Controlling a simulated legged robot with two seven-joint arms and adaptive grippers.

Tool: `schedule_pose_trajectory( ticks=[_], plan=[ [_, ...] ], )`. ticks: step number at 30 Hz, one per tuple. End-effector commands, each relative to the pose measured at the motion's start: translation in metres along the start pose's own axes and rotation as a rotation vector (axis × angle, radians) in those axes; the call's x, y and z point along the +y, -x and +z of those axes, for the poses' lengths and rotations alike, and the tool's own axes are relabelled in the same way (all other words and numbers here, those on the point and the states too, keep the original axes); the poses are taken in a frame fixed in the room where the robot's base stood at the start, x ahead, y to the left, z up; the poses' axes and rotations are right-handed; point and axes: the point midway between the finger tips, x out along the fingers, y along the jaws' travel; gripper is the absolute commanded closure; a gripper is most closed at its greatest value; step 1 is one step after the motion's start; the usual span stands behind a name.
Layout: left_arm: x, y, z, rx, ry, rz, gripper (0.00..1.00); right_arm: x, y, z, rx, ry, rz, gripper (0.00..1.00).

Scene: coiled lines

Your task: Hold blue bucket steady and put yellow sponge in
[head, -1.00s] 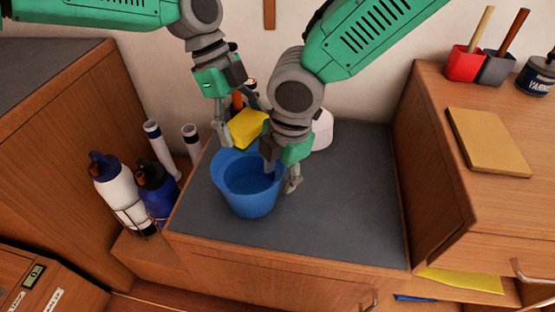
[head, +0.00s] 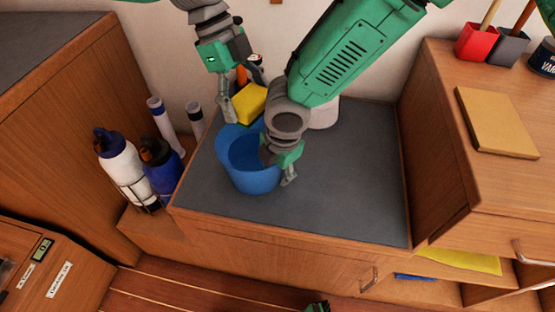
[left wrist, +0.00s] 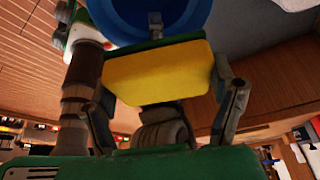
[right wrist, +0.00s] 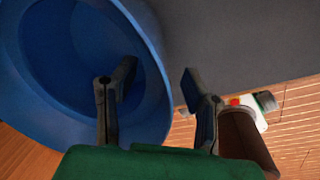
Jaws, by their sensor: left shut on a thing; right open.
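The blue bucket (head: 256,181) stands on the dark grey top of a low cabinet. My left gripper (head: 245,113) is shut on the yellow sponge (head: 250,102) and holds it just behind the bucket, near its far rim. The sponge (left wrist: 158,75) spans between the fingers in the left wrist view, with part of the bucket (left wrist: 165,12) beyond it. My right gripper (head: 279,170) is open at the bucket's right side. In the right wrist view one finger is over the bucket's inside and the other outside, astride the wall (right wrist: 152,65); contact cannot be told.
A white bottle (head: 124,170) and a blue bottle (head: 160,172) stand left of the cabinet top (head: 340,190). A white round object (head: 324,113) sits behind my right arm. A higher wooden cabinet with a tan board (head: 495,120) is at right. The front right of the grey top is clear.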

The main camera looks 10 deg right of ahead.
Motion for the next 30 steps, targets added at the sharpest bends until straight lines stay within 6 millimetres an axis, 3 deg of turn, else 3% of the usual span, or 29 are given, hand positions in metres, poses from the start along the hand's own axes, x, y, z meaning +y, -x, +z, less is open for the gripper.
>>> schedule_pose_trajectory(
  ticks=[9, 10, 13, 22, 30],
  plan=[
    [0.0, 0.0, 0.0, 0.0, 0.0, 0.0, 0.49, 0.0, -0.003, 0.0, 0.0, 0.0, 0.0, 0.6],
    [0.0, 0.0, 0.0, 0.0, 0.0, 0.0, 0.49, 0.0, -0.003, 0.0, 0.0, 0.0, 0.0, 0.67],
    [0.0, 0.0, 0.0, 0.0, 0.0, 0.0, 0.49, 0.0, -0.003, 0.0, 0.0, -0.001, 0.0, 1.0],
    [0.0, -0.002, 0.001, 0.0, 0.001, 0.0, 0.49, 0.0, -0.003, 0.0, 0.001, -0.001, 0.001, 1.0],
    [0.0, -0.018, 0.007, 0.001, 0.0, 0.001, 0.49, 0.0, -0.003, 0.0, 0.001, -0.001, 0.001, 1.0]
  ],
)
